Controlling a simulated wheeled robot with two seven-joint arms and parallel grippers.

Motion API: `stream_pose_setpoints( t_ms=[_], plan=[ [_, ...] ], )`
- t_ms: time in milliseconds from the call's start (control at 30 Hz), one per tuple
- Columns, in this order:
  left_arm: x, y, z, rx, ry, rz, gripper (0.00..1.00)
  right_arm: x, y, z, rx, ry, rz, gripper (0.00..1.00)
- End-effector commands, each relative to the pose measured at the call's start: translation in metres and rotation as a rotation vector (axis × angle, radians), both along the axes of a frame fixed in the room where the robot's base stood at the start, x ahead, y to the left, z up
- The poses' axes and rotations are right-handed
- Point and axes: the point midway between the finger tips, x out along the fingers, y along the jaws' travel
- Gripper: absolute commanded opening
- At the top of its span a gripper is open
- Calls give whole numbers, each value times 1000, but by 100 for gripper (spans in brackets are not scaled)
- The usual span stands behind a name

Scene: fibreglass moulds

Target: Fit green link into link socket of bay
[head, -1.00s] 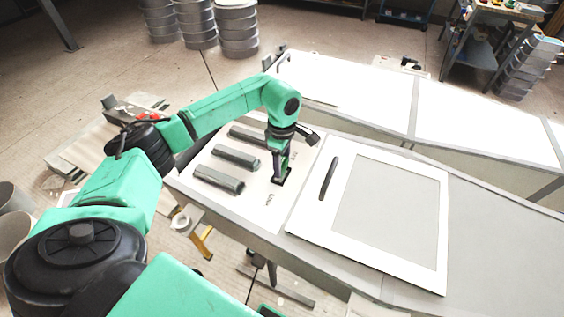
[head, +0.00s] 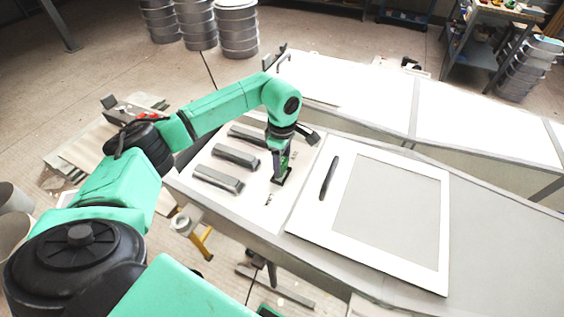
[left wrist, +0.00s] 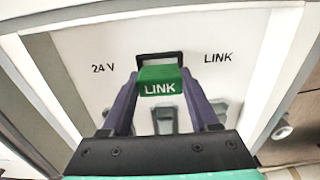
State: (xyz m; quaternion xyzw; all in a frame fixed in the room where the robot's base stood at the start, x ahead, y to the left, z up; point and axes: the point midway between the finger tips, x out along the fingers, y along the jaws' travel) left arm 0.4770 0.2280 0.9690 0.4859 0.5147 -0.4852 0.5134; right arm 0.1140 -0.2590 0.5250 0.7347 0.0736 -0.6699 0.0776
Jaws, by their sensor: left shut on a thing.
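The green link (left wrist: 160,88), marked LINK in white, sits between the fingertips of my left gripper (left wrist: 160,78). The gripper is shut on it. In the left wrist view a black-rimmed socket (left wrist: 160,57) lies right at the link's far edge, in a white panel between the printed words 24 V and LINK. The link overlaps the near part of the socket; I cannot tell how deep it sits. In the head view my left gripper (head: 281,168) points down at the white panel (head: 255,205) of the bay. My right gripper is out of view.
Several dark grey bars (head: 218,179) lie on the panel left of my gripper. To the right is a white frame (head: 372,272) with a grey inset and a dark handle-like bar (head: 329,178). Stacked metal drums (head: 238,30) stand on the floor behind.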

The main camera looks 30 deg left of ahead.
Motion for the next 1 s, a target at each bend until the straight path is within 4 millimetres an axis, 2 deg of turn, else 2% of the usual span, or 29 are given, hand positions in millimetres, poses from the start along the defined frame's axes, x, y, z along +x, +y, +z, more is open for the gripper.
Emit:
stream_pose_setpoints(
  t_ms=[1000],
  plan=[
    [0,0,-23,0,0,0,0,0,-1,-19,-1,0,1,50]
  ],
)
